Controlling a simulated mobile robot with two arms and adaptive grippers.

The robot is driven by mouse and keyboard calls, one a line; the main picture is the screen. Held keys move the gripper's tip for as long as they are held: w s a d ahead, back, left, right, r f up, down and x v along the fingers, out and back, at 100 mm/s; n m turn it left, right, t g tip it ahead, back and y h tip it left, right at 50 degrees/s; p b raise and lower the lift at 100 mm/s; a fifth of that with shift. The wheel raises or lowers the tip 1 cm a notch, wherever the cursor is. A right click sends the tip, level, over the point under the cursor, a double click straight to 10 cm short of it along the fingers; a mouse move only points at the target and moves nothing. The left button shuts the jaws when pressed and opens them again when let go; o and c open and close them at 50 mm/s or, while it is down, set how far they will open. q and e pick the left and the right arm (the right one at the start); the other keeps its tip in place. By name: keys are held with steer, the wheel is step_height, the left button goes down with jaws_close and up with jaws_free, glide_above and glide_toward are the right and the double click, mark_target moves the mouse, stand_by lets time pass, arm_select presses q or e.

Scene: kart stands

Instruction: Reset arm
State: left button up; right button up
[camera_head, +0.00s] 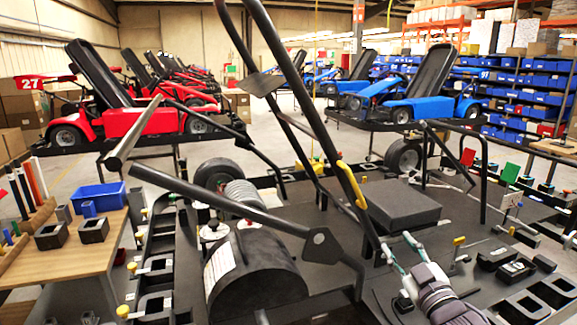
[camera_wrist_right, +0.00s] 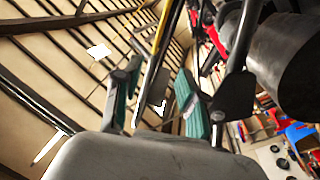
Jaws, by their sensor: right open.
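My right gripper (camera_head: 397,244) is at the lower right of the head view, with its green-padded fingers apart. Its forearm comes up from the bottom edge. In the right wrist view the two fingers (camera_wrist_right: 152,100) stand apart with nothing gripped between them. The fingertips are near the lower end of a black frame tube (camera_head: 345,165) of the kart stand. I cannot tell whether they touch it. My left gripper is not in view.
A black kart stand with a cylindrical tank (camera_head: 265,280) and a flat box (camera_head: 398,203) fills the foreground. Slanted tubes rise around my right gripper. A wooden table (camera_head: 75,245) with a blue bin (camera_head: 98,196) stands left. Red and blue karts (camera_head: 410,105) stand behind.

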steer(key=s+a+f+m+g+h, duration=0.15)
steer(key=s+f+g, duration=0.25)
steer(key=s+f, duration=0.55)
steer(key=s+a+f+m+g+h, duration=0.15)
steer(key=s+f+g, duration=0.25)
steer(key=s+f, duration=0.55)
steer(key=s+f+m+g, duration=0.2)
steer(key=s+f+g, duration=0.25)
steer(key=s, duration=0.45)
steer(key=s+f+m+g, duration=0.1)
steer(key=s+f+g, duration=0.3)
steer(key=s, duration=0.5)
step_height(320, 180, down, 29)
steer(key=s+b, duration=0.1)
steer(key=s, duration=0.1)
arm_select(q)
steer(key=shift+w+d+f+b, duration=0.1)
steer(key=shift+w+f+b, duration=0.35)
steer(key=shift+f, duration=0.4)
arm_select(e)
steer(key=s+d+f+g, duration=0.1)
steer(key=s+d+f, duration=0.2)
steer(key=s+f, duration=1.3)
steer(key=shift+h, duration=0.4)
steer(key=shift+g, duration=0.25)
